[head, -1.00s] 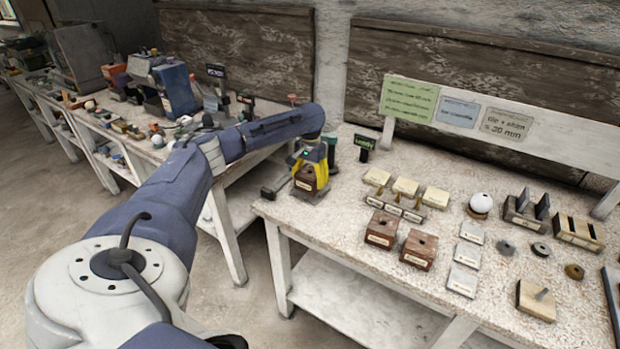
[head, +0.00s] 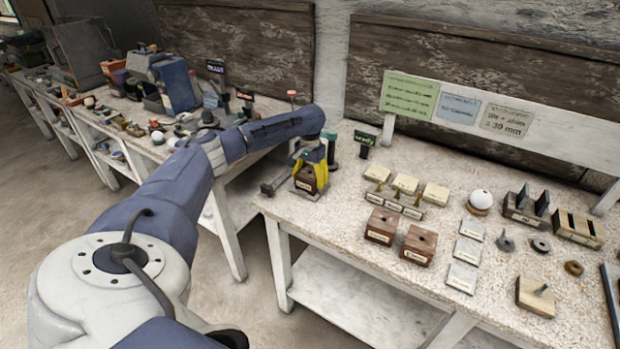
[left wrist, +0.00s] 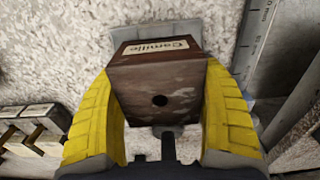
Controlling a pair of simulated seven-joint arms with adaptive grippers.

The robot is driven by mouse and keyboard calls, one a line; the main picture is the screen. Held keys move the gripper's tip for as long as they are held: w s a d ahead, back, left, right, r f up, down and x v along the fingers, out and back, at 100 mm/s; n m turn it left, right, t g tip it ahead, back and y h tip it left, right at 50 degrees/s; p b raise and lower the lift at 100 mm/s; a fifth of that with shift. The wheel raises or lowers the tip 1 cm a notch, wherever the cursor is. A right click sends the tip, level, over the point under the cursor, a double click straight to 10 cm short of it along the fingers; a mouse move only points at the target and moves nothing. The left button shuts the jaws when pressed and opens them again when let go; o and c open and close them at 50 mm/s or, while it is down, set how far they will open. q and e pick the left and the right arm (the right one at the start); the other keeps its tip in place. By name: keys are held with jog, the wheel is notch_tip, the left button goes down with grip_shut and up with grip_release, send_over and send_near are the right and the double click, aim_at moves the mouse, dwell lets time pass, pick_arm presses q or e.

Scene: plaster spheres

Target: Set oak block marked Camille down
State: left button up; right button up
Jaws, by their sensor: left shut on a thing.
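The oak block marked Camille (left wrist: 158,85) is a dark brown block with a round hole in its top face and a pale label reading "Camille". My left gripper (left wrist: 160,118) is shut on it, with a yellow finger on each side. In the head view the block (head: 305,181) is at the left end of the right-hand table, and my left gripper (head: 312,165) comes down over it. A grey plate (left wrist: 155,29) shows behind and under the block in the left wrist view. Whether the block touches it is hard to tell. My right gripper is out of view.
Two other brown blocks (head: 381,226) (head: 419,246) with holes stand on the table (head: 340,235) to the right. Pale-topped blocks (head: 405,184) and grey tiles (head: 468,251) lie beyond. A dark stand with a green sign (head: 364,140) is close behind my gripper.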

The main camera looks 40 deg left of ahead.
aim_at(310, 170)
pick_arm(q)
jog(key=o, duration=1.5)
jog(key=shift+r, duration=0.1)
jog(key=shift+r, duration=1.85)
